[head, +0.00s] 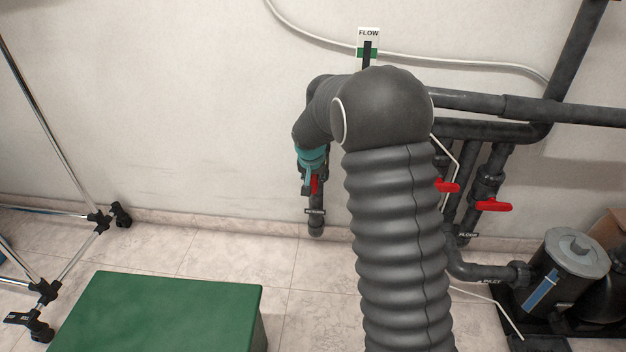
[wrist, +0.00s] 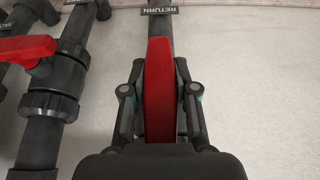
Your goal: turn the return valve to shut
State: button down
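The return valve's red handle (wrist: 159,90) stands upright in the middle of the wrist view. It lies roughly in line with its dark pipe, below the RETURN label (wrist: 160,10). My gripper (wrist: 160,95) has one finger on each side of the handle, close against it, and appears shut on it. In the head view my gripper (head: 312,172) is at the leftmost pipe, and a bit of the red handle (head: 314,184) shows beside it. The RETURN label (head: 315,211) is below. My arm hides part of the pipework, and the valve body is mostly hidden.
Two other red-handled valves, one (head: 447,186) nearer my arm and one (head: 494,206) farther right, sit on neighbouring pipes. A grey canister (head: 568,270) stands at lower right. A green box (head: 160,315) and a metal frame (head: 70,262) are at left. A FLOW sign (head: 368,34) hangs above.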

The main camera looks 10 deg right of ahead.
jog(key=shift+y, duration=0.4)
jog(key=shift+f+t+y+b, duration=0.1)
jog(key=shift+t+y+b, duration=0.2)
jog(key=shift+b, duration=0.05)
jog(key=m+y+b, duration=0.1)
jog(key=y+b, duration=0.1)
jog(key=shift+t+y+b, duration=0.3)
jog(key=shift+t+b, duration=0.1)
jog(key=t+y+b, duration=0.1)
jog(key=y, duration=0.1)
jog(key=shift+w+a+m+y+b, duration=0.1)
jog(key=shift+m+y+b, duration=0.2)
jog(key=shift+b, duration=0.1)
jog(key=t+y, duration=0.1)
jog(key=y, duration=0.1)
jog(key=m+t+y, duration=0.1)
jog(key=y, duration=0.1)
jog(key=shift+a+r+t+y, duration=0.15)
jog(key=shift+r+t+y, duration=0.05)
jog(key=shift+t+y, duration=0.1)
jog(key=y, duration=0.1)
jog(key=m+t+y, duration=0.1)
jog(key=t+y, duration=0.1)
jog(key=shift+a+r+m+y, duration=0.1)
jog(key=shift+r+m+y, duration=0.2)
jog(key=shift+m, duration=0.1)
jog(key=shift+y, duration=0.3)
